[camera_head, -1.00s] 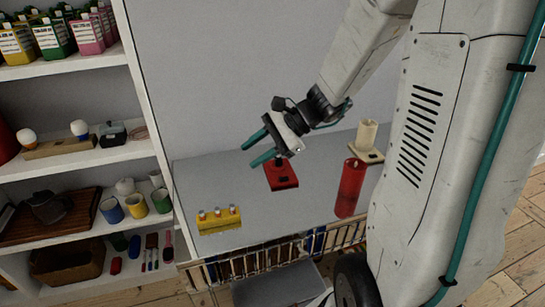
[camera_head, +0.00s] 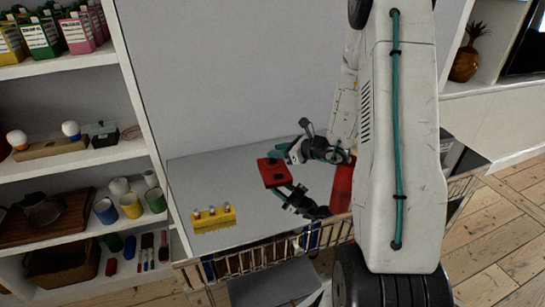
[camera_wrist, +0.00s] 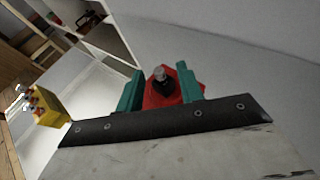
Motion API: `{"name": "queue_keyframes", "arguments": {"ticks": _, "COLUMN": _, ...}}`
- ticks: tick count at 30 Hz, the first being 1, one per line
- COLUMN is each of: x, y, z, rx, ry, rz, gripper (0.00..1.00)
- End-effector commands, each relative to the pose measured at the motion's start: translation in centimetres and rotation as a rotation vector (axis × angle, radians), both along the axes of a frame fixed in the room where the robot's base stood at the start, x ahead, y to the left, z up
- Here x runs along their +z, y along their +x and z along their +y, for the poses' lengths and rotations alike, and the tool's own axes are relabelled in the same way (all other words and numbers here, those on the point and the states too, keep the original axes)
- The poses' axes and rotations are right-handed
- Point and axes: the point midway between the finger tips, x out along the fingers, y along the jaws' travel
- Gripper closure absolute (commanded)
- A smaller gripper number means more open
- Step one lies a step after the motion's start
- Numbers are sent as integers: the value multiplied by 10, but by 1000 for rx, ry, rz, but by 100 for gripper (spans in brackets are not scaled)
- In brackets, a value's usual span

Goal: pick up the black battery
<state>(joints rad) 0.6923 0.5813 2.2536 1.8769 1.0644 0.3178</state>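The black battery (camera_wrist: 159,86), dark with a silver top, stands upright in a red holder (camera_wrist: 178,97) in the wrist view. My gripper (camera_wrist: 160,90) is open, with its two green fingers on either side of the battery and a gap to each. In the head view the red holder (camera_head: 272,173) lies on the grey table at my gripper (camera_head: 281,168); the battery is too small to make out clearly there. Whether a finger touches the holder, I cannot tell.
A yellow holder (camera_head: 213,218) with several batteries stands to the left on the table (camera_head: 240,175). A red cylinder (camera_head: 342,184) stands to the right, partly hidden by my arm. White shelves (camera_head: 75,157) with cups and boxes are at the left.

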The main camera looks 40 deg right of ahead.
Motion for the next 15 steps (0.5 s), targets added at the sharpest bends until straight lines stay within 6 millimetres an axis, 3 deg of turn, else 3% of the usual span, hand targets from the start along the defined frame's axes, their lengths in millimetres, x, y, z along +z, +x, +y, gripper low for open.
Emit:
{"name": "queue_keyframes", "arguments": {"ticks": 6, "x": -9, "y": 21, "z": 12, "rx": 4, "ry": -1, "rz": 0, "gripper": 63}}
{"name": "queue_keyframes", "arguments": {"ticks": 13, "x": -9, "y": 23, "z": 12, "rx": 3, "ry": -1, "rz": 0, "gripper": 63}}
{"name": "queue_keyframes", "arguments": {"ticks": 14, "x": -9, "y": 23, "z": 12, "rx": 3, "ry": -1, "rz": 0, "gripper": 66}}
{"name": "queue_keyframes", "arguments": {"ticks": 15, "x": -9, "y": 23, "z": 12, "rx": 3, "ry": -1, "rz": 0, "gripper": 77}}
